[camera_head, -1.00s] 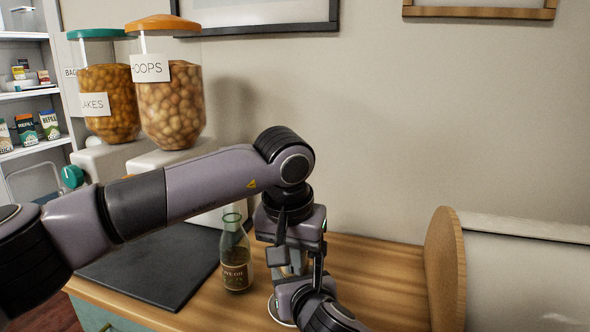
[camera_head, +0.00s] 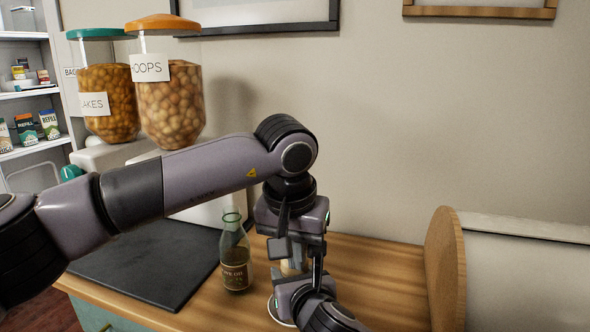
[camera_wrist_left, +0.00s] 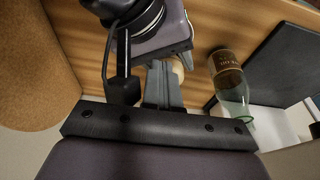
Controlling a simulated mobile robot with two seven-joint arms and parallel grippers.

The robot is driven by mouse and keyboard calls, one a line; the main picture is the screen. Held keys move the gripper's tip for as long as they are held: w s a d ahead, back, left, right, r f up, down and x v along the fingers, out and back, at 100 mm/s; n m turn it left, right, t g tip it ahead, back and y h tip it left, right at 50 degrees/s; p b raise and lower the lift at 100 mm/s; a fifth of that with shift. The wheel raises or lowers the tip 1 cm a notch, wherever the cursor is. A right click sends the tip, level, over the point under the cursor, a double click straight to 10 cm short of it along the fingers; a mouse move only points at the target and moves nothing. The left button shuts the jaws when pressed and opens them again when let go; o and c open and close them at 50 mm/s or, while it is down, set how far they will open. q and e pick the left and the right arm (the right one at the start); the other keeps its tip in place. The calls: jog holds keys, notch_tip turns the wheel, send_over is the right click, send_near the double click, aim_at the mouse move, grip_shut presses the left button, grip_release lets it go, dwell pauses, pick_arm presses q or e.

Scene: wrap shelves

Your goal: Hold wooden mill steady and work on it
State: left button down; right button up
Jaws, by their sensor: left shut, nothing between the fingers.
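A pale wooden piece, likely the mill (camera_head: 290,268), shows only in part behind my grippers above the wooden counter. In the left wrist view a pale rounded piece (camera_wrist_left: 178,70) shows just past the fingers. My left gripper (camera_head: 298,254) points down over this spot, its fingers shut with nothing between them. Its fingers also show close together in the left wrist view (camera_wrist_left: 163,85). My right gripper (camera_head: 300,288) comes in from below, close under the left one. Its fingertips and any contact with the mill are hidden.
A dark glass bottle (camera_head: 236,262) stands just left of the grippers. A black slab (camera_head: 150,264) lies further left. Two cereal dispensers (camera_head: 168,105) stand behind. Some counter between is clear.

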pick_arm(q)
jog(key=v, duration=0.2)
jog(key=w+v, duration=0.1)
jog(key=v, duration=0.1)
jog(key=shift+s+d+r, duration=0.1)
jog(key=shift+d+r, duration=0.1)
jog(key=shift+r, duration=0.05)
jog(key=w+a+f, duration=0.1)
jog(key=a+f, duration=0.2)
jog(key=f, duration=0.3)
jog(key=shift+w, duration=0.2)
dwell(0.4)
jog(key=shift+w+d, duration=0.1)
jog(key=shift+w, duration=0.05)
dwell(0.6)
